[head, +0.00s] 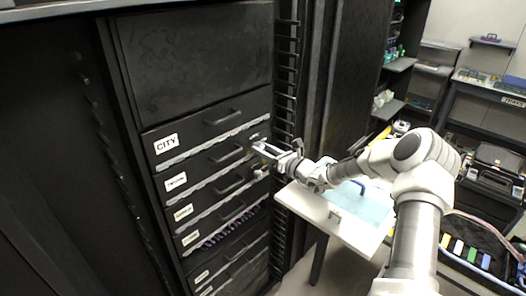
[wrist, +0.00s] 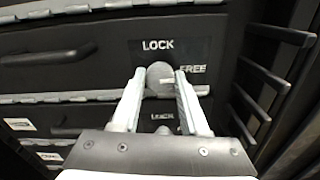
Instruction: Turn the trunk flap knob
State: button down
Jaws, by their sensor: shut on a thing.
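The trunk flap knob (wrist: 159,78) is a round grey knob on a dark flap in the wrist view. The word LOCK stands above it and FREE to its right. A small pale pointer on the knob points right, towards FREE. My gripper (wrist: 160,82) has one finger on each side of the knob and is shut on it. In the head view my gripper (head: 262,150) reaches the right end of a flap in the black cabinet. The knob itself is hard to make out there. The flap (head: 225,152) is closed, with a dark bar handle.
Several labelled flaps with bar handles are stacked in the cabinet, the upper label reading CITY (head: 166,144). A second LOCK mark (wrist: 162,116) sits just below my fingers. Dark rungs (wrist: 262,75) stand close on the right. A white table (head: 335,217) stands under my arm.

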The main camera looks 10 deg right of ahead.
jog(key=n+b, duration=1.7)
jog(key=b, duration=1.3)
jog(key=shift+f+b, duration=0.15)
jog(key=shift+b, duration=0.2)
jog(key=shift+n, duration=0.3)
jog(key=shift+c, duration=2.1)
grip_release()
